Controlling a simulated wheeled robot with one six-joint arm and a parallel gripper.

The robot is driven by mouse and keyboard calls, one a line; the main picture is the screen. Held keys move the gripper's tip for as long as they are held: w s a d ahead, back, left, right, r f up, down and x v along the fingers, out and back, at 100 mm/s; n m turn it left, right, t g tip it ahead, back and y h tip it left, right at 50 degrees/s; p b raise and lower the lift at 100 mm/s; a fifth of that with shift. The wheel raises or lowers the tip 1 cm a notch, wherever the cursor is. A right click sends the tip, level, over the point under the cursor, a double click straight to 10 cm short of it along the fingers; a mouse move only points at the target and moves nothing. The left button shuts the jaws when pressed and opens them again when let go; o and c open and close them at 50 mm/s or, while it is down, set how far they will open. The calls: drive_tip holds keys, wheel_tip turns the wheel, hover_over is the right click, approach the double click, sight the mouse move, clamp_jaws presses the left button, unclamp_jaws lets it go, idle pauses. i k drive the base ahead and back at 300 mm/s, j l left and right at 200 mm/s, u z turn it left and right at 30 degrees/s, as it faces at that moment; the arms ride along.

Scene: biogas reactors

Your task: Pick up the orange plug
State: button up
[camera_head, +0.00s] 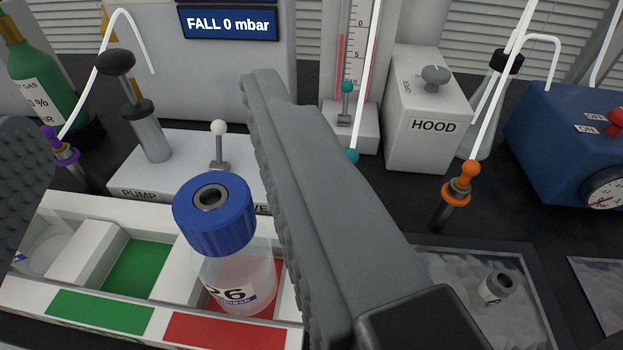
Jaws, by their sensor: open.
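The orange plug (469,169) is in the right half of the view, an orange ball above an orange collar on a dark upright holder. A white tube runs up from it towards the top edge. My gripper (146,112) is open, with one finger at the left edge and the other large across the middle. The plug is outside the jaws, to the right of the right-hand finger. No contact with it shows. The finger hides part of the bench between them.
A blue-capped bottle (213,215) stands in the red compartment of a white rack, between the fingers in the picture. A white HOOD box (427,108) and a glass flask stand behind the plug, a blue gauge box (560,135) right. A tray (548,330) with a small grey-white vial lies in front.

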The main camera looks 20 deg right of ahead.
sight(470, 169)
drive_tip(key=z, duration=0.95)
drive_tip(key=k+l+u, duration=0.15)
drive_tip(key=k, duration=0.25)
